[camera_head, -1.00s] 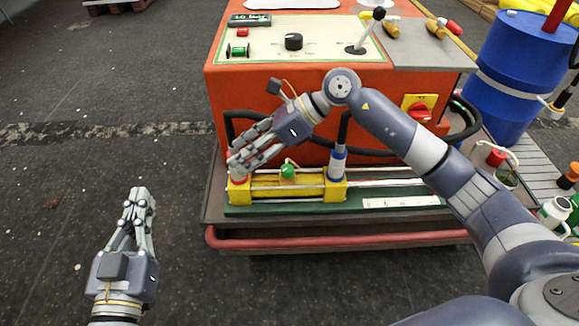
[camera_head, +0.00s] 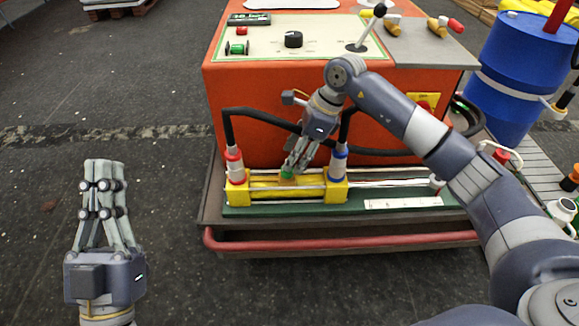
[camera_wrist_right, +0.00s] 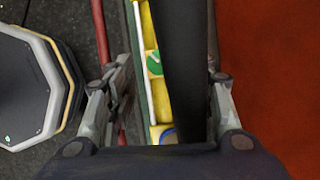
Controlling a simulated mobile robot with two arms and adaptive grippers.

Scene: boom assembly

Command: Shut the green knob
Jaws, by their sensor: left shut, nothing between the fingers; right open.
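The green knob (camera_head: 287,172) sits on the middle of a yellow cylinder block (camera_head: 262,194) at the front of the orange machine. My right gripper (camera_head: 291,166) points down just above the knob and partly hides it. In the right wrist view the green knob (camera_wrist_right: 154,63) shows with a white mark on its face, between the spread fingers of my right gripper (camera_wrist_right: 170,75). The fingers are open and seem clear of the knob. My left gripper (camera_head: 104,165) is shut and empty over the floor at the left.
A red-collared fitting (camera_head: 235,165) and a blue-collared fitting (camera_head: 338,163) with black hoses flank the knob. A black hose (camera_wrist_right: 180,60) runs close beside the knob in the wrist view. A red rail (camera_head: 340,241) runs along the front. A blue barrel (camera_head: 520,65) stands at right.

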